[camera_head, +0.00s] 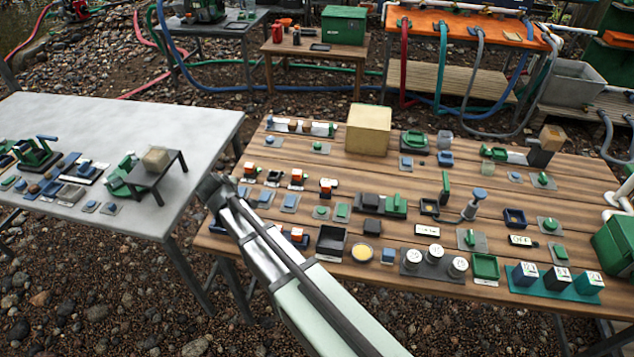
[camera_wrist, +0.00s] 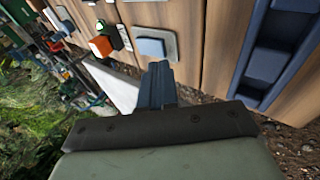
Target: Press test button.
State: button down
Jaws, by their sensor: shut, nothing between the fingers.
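No readable label in either view says which control is the test button. My gripper (camera_head: 213,188) is at the left edge of the wooden table in the head view, its fingers together. In the wrist view my gripper (camera_wrist: 160,82) is shut and empty. Its tip points toward a flat blue button (camera_wrist: 151,47) on a pale plate. Whether they touch cannot be told. An orange block on a dark base (camera_wrist: 102,46) is left of that button. In the head view, blue buttons on plates (camera_head: 265,198) sit right of my gripper.
The wooden table (camera_head: 590,180) is crowded with small switches, knobs and blocks. A tan box (camera_head: 369,130) stands at its back. A grey table (camera_head: 110,115) with more parts stands left, across a gap. My arm lies over the table's front left part.

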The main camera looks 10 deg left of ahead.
aim_at(322, 209)
jog(key=w+d+g, duration=0.1)
jog(key=d, duration=0.3)
jog(key=w+d+r+g+h, duration=0.1)
jog(key=w+d, duration=0.1)
jog(key=d, duration=0.3)
jog(key=w+d+r+m+g+h, duration=0.1)
jog(key=d, duration=0.4)
jog(key=shift+w+d+r, duration=0.2)
jog(key=shift+w+d, duration=0.05)
jog(key=shift+w, duration=0.15)
jog(key=d+r+g, duration=0.4)
jog(key=d, duration=0.8)
jog(key=shift+d+f, duration=0.1)
jog(key=shift+f, duration=4.15)
jog(key=shift+f, duration=0.4)
jog(key=shift+r, duration=1.1)
